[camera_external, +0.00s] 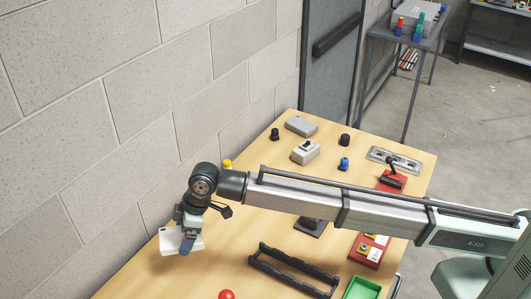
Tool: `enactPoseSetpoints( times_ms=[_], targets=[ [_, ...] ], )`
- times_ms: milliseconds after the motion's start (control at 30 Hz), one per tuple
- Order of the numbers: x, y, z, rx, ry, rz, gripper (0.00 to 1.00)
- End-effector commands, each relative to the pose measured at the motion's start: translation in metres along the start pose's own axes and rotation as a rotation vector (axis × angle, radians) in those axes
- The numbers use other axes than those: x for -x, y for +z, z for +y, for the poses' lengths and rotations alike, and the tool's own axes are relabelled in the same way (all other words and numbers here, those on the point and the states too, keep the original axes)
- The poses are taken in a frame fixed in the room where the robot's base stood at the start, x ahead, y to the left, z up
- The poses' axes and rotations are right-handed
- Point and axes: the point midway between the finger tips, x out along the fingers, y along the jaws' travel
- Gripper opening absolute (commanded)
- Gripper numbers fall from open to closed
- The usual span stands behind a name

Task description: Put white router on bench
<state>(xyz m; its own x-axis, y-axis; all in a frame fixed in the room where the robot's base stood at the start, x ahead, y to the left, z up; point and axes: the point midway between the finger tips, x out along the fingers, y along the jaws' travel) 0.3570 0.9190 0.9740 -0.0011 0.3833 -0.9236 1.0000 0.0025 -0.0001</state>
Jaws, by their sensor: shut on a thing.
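The white router (168,241) is a flat white box in the external view, at the lower left over the near-left part of the wooden bench (220,262). My gripper (186,243) points down at it and is shut on it; a blue part of the gripper covers some of the box. I cannot tell whether the router touches the bench top or hangs a little above it.
Beyond my arm stand a white switch box (305,151), a grey box (300,125) and several small knobs. On the near side are a black rack (292,272), a green tray (362,288) and a red ball (227,295). A block wall (120,130) runs along the left.

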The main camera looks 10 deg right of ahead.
Motion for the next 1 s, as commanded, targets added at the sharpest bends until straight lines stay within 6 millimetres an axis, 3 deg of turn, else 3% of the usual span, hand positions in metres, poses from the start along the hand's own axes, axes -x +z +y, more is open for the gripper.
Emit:
enactPoseSetpoints(
  times_ms=[233,700,1000],
  targets=[
    [-0.036,0.016,0.000,-0.002,0.001,0.000,0.51],
    [-0.078,0.033,0.000,-0.003,0.001,0.000,0.51],
    [-0.080,0.034,0.000,-0.003,0.002,0.001,0.51]
  ],
)
